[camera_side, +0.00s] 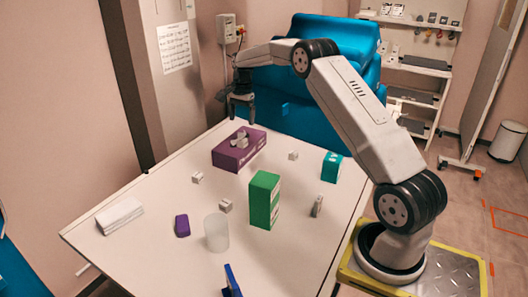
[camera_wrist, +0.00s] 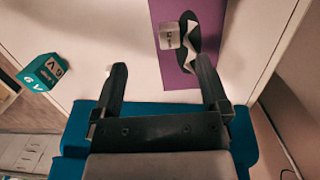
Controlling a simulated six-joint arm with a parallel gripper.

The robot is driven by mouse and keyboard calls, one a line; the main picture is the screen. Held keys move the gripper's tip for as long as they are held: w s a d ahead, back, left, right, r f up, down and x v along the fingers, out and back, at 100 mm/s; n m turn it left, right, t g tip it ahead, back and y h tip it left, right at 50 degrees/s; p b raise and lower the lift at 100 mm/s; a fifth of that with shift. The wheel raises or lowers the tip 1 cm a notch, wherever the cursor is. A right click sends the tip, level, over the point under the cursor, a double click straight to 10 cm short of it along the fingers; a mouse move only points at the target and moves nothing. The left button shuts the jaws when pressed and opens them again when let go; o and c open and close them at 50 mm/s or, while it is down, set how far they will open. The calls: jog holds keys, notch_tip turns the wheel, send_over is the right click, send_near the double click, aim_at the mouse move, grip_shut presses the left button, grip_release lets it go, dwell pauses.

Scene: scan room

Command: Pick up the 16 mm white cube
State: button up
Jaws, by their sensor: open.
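Several small white cubes show in the side view. One (camera_side: 197,178) lies left of the purple tissue box, one (camera_side: 225,206) nearer the front, and one (camera_side: 293,155) to the box's right. Another small pale cube (camera_side: 242,142) appears on top of the box; the wrist view shows it with printing (camera_wrist: 168,36), beside the tissue slot. I cannot tell which cube is 16 mm. My gripper (camera_side: 241,110) is open and empty, above the table's far side near the tissue box. In the wrist view its two fingers (camera_wrist: 161,65) are spread, apart from any cube.
The purple tissue box (camera_side: 232,157) stands below my gripper. A green box (camera_side: 264,202), a teal block (camera_side: 332,167), a translucent cup (camera_side: 217,234), a purple block (camera_side: 182,226), a grey-white piece (camera_side: 317,206) and a white stack (camera_side: 120,216) stand around. Bare table (camera_side: 150,190) lies at left.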

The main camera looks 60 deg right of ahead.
jog(key=s+a+f+y, duration=0.6)
jog(key=a+f, duration=0.2)
jog(key=f, duration=0.1)
jog(key=m+t+y, duration=0.5)
send_near(228, 201)
jog(key=x, duration=0.2)
jog(key=shift+w+a+f, duration=0.1)
jog(key=shift+a+f, duration=0.05)
jog(key=shift+a, duration=0.1)
jog(key=shift+s+a+f+t, duration=0.2)
jog(key=shift+s+a+t, duration=0.1)
jog(key=shift+t, duration=0.3)
jog(key=shift+a, duration=0.1)
jog(key=shift+x, duration=1.3)
jog(key=shift+w+f, duration=0.1)
jog(key=shift+w, duration=0.05)
jog(key=shift+x, duration=2.5)
